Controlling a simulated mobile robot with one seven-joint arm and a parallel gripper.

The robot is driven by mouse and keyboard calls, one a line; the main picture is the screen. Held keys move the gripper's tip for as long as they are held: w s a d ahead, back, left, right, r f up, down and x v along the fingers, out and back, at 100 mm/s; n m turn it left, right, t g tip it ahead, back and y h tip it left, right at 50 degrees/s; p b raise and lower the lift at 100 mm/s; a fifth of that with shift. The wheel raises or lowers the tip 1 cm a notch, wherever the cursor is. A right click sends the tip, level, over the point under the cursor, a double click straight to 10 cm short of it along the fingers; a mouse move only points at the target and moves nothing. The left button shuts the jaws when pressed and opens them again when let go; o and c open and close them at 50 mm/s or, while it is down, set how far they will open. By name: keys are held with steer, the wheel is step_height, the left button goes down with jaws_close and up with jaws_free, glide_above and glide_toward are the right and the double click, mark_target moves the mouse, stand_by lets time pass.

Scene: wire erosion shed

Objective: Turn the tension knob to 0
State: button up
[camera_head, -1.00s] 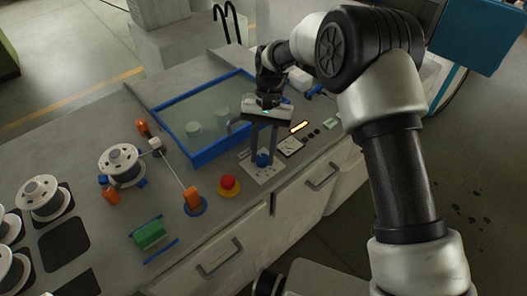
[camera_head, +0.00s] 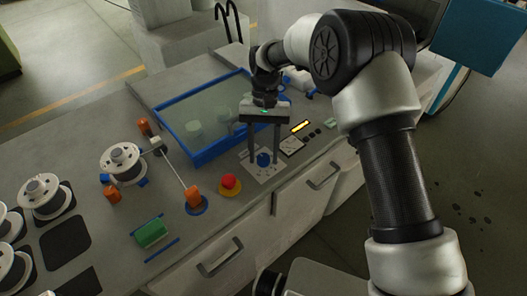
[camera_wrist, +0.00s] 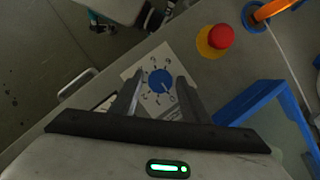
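The blue tension knob (camera_head: 264,160) sits on a pale dial plate (camera_head: 252,172) on the bench top.
A red emergency button (camera_head: 229,181) on a yellow base stands left of the dial. A blue-framed tank (camera_head: 208,158) lies behind. A small gauge (camera_head: 291,145) and lit display (camera_head: 300,126) sit to the right. Wire spools (camera_head: 121,162) and an orange guide (camera_head: 194,197) stand left.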

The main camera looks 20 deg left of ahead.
steer(key=shift+o, duration=0.2)
steer(key=p+v, duration=0.1)
steer(key=v, duration=1.6)
steer(key=shift+r, duration=0.25)
